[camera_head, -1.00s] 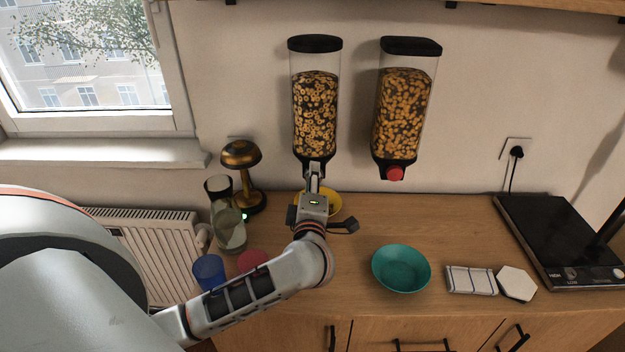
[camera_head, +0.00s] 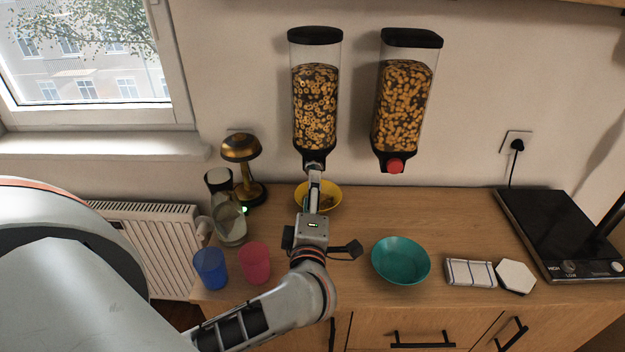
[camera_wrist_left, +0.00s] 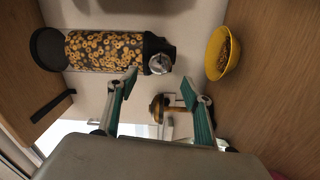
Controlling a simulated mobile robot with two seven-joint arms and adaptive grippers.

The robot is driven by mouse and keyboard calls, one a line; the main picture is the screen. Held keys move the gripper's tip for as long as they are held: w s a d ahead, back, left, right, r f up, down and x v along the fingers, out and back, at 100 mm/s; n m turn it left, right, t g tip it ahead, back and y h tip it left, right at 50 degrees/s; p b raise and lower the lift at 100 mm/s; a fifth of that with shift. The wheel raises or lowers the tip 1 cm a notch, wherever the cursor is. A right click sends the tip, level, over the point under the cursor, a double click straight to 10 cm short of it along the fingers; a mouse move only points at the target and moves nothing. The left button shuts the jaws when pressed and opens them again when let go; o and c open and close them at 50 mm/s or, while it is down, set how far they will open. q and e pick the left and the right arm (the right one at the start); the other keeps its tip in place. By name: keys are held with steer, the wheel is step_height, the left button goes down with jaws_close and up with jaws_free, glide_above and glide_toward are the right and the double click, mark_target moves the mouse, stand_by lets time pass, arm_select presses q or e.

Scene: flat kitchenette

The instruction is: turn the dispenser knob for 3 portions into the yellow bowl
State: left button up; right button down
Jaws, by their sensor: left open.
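The left dispenser (camera_head: 316,105) hangs on the wall, full of ring-shaped cereal. Its pale grey knob (camera_wrist_left: 161,63) shows in the left wrist view. The yellow bowl (camera_head: 333,190) stands on the counter below this dispenser, partly behind my left gripper. In the left wrist view the yellow bowl (camera_wrist_left: 234,66) has some brown cereal inside. My left gripper (camera_head: 315,177) is open and empty, in front of the left dispenser's outlet. In the left wrist view its fingers (camera_wrist_left: 160,85) are spread apart, with the knob beyond the tips. My right gripper is not in view.
A second dispenser (camera_head: 403,105) with a red knob (camera_head: 395,166) hangs to the right. A teal bowl (camera_head: 401,262), blue cup (camera_head: 210,270), pink cup (camera_head: 255,264), glass jug (camera_head: 229,222) and brass lamp (camera_head: 241,150) stand on the counter. A hob (camera_head: 560,230) is at right.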

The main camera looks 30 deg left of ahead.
arm_select(q)
steer(key=shift+v, duration=2)
